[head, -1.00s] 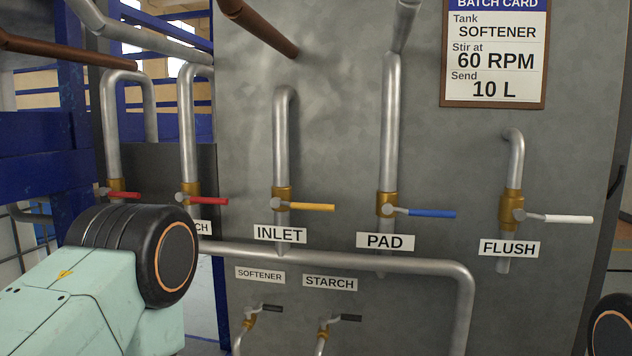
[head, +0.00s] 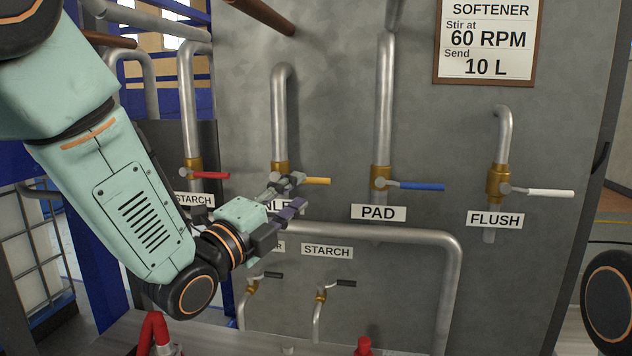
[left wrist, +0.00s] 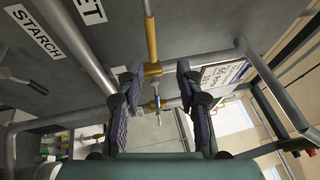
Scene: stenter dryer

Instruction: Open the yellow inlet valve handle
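The inlet valve has a brass body (head: 280,168) on a grey pipe, with a yellow handle (head: 318,181) pointing right, about level. My left gripper (head: 291,196) is just in front of it, partly covering the valve and the INLET label (head: 275,206). Its two dark fingers are apart, with nothing held. In the left wrist view the open fingers (left wrist: 159,105) stand either side of a gap, and a yellow bar (left wrist: 150,32), apparently the handle, runs down toward that gap. I cannot tell whether they touch. My right gripper is out of view.
To the right are the PAD valve with a blue handle (head: 420,186) and the FLUSH valve with a white handle (head: 545,192). A red handle (head: 212,175) is close on the left. A horizontal pipe (head: 390,234) and small black-handled valves (head: 343,283) are below.

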